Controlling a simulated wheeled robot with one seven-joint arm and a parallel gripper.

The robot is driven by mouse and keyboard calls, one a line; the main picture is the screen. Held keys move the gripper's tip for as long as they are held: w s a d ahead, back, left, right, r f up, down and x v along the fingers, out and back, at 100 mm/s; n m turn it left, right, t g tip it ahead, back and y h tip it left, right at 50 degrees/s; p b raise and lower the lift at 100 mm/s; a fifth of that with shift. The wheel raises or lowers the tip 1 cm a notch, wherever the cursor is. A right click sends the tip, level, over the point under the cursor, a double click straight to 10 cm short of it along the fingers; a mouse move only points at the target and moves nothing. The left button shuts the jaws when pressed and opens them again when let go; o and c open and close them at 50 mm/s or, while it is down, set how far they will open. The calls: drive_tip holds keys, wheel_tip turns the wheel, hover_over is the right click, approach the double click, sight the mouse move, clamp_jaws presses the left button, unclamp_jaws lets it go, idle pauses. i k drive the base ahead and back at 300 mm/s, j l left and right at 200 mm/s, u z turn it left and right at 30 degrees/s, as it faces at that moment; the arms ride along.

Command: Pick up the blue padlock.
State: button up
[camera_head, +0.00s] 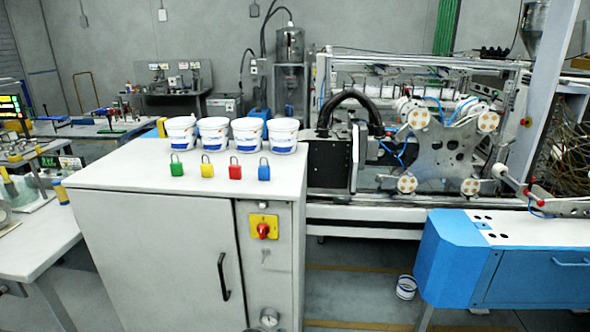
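The blue padlock (264,172) stands upright on the white top of a cabinet (120,178), its shackle up. It is the rightmost in a row of padlocks, near the cabinet's front right edge. To its left stand a red padlock (235,172), a yellow padlock (207,171) and a green padlock (177,169), each apart from the others. My gripper does not show in this view.
Several white buckets (214,138) stand in a row close behind the padlocks. A yellow and red switch (264,227) and a black handle (223,276) are on the cabinet's front. A machine (440,150) stands to the right. The cabinet top's left front is clear.

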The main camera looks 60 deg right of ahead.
sight(264, 175)
drive_tip(key=z, duration=1.5)
